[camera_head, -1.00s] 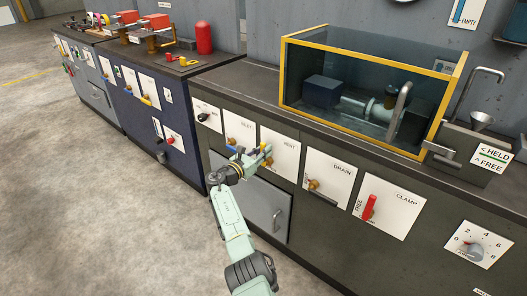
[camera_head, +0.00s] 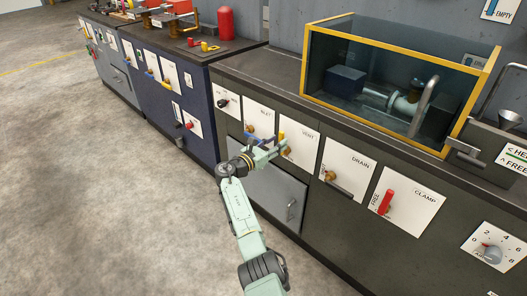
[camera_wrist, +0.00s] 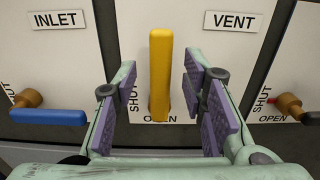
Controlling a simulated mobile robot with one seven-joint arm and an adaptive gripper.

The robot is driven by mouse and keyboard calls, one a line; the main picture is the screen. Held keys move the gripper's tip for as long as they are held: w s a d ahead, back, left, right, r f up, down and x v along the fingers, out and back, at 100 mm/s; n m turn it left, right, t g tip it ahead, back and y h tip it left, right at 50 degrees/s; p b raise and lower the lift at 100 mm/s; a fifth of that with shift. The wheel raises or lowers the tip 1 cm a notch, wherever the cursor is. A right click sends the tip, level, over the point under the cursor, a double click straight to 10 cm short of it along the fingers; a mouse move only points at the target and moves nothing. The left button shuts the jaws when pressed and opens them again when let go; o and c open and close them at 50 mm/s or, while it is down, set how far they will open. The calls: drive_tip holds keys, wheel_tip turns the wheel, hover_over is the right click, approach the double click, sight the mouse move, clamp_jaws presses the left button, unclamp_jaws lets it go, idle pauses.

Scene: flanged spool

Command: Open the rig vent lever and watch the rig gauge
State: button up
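The yellow vent lever (camera_wrist: 160,75) stands upright in the wrist view, on the white VENT plate (camera_wrist: 230,42), beside the SHUT marking; OPEN is printed at its foot. It also shows in the head view (camera_head: 281,136). My gripper (camera_wrist: 182,85) is open. Its purple-padded fingers stand on either side of the lever, with a visible gap on each side; the left finger looks farther off. In the head view my gripper (camera_head: 266,150) reaches to the VENT plate and partly hides it. I cannot make out a rig gauge with a needle in the current views.
The blue INLET handle (camera_wrist: 48,117) lies horizontal to the left. The DRAIN plate (camera_head: 346,170) with its grey lever, the red CLAMP lever (camera_head: 386,202) and a numbered dial (camera_head: 492,252) are to the right. A yellow-framed glass tank (camera_head: 385,85) stands on the bench above.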

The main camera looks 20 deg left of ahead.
drive_tip(key=v, duration=0.9)
drive_tip(key=shift+w, duration=0.1)
